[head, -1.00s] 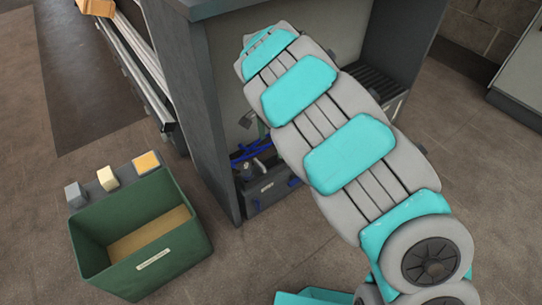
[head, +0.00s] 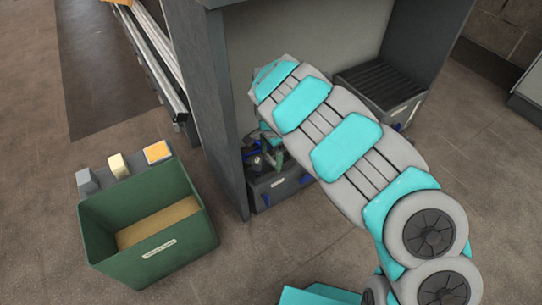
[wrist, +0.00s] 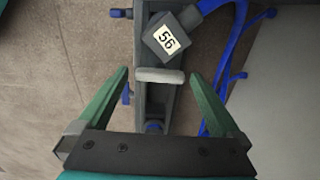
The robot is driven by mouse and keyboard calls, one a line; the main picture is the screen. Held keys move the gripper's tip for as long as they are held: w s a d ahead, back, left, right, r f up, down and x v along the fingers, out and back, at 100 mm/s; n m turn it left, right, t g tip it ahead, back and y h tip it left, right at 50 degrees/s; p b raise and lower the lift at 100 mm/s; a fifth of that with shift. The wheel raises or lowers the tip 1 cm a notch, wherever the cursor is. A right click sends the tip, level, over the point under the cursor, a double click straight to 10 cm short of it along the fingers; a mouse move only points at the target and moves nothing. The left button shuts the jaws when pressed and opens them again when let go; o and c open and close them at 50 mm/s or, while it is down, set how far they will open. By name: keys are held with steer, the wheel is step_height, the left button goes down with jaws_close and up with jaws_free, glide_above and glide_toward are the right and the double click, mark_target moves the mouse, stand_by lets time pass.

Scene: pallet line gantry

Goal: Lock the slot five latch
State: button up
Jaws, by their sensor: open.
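In the wrist view, a light grey rounded bar (wrist: 160,76) lies across a dark grey upright rail (wrist: 153,108). I cannot tell for sure whether it is the slot five latch. A dark grey block (wrist: 170,40) with a tilted label that reads like "56" sits just beyond the bar. My gripper (wrist: 159,82) is open and empty, its green fingers on either side of the bar and rail with gaps on both sides.
Blue cables (wrist: 236,45) run close to my right finger. A grey side panel (head: 220,110) bounds the bay on the left. A green bin (head: 150,240) stands on the floor to its left. A slatted dark unit (head: 382,90) stands at right inside the bay.

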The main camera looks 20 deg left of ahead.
steer(key=shift+c, duration=0.4)
steer(key=c, duration=1.1)
steer(key=shift+c, duration=0.2)
